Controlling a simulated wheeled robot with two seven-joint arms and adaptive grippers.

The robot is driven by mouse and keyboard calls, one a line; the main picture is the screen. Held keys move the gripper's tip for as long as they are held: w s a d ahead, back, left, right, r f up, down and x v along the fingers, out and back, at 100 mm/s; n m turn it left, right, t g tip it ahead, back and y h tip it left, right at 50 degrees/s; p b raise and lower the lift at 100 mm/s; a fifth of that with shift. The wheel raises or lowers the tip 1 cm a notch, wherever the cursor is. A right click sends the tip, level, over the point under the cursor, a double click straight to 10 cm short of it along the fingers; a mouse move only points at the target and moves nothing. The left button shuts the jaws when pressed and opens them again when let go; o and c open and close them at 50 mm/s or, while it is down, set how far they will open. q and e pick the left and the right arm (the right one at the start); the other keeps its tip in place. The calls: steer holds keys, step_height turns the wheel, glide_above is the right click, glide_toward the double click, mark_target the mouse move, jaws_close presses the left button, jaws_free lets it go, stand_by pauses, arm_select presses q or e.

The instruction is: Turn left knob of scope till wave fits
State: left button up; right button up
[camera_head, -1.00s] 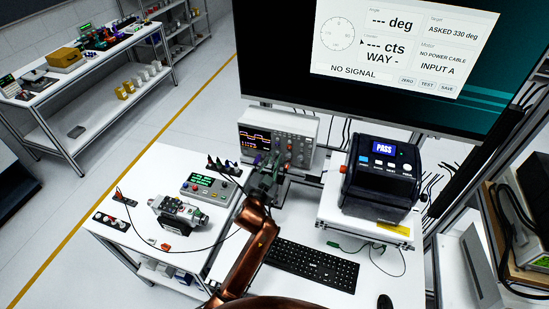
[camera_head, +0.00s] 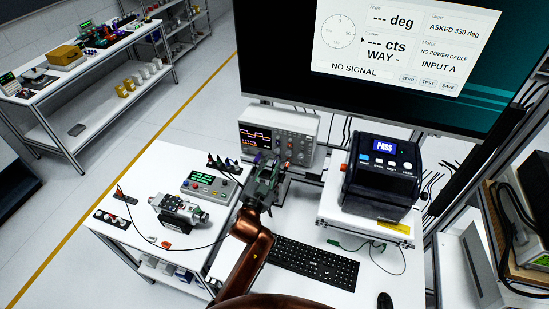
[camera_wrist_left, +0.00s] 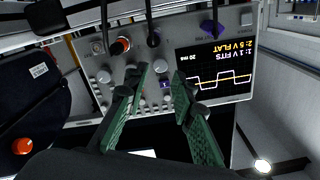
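The oscilloscope (camera_head: 303,124) stands below the monitor, its lit screen (camera_head: 256,136) on the left and its knobs on the right. In the left wrist view the scope panel (camera_wrist_left: 82,56) appears upside down. Its screen (camera_wrist_left: 215,80) shows a square-stepped white trace and a yellow trace, with text reading "1:1 V FITS" and "2: 5 V FLAT". My left gripper (camera_head: 270,163) is in front of the panel. In the wrist view its green-padded fingers (camera_wrist_left: 160,82) are apart, with nothing held between them. The fingers partly hide the knobs nearest the screen. My right gripper is not in view.
A black PASS device (camera_head: 382,170) stands right of the arm. A keyboard (camera_head: 312,264) lies in front. A green-screened box (camera_head: 209,186) and a motor unit (camera_head: 180,210) with cables sit on the left table. The monitor (camera_head: 400,45) reads NO SIGNAL.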

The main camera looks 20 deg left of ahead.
arm_select(q)
steer(key=s, duration=0.7)
steer(key=shift+s, duration=0.35)
steer(key=shift+a, duration=0.1)
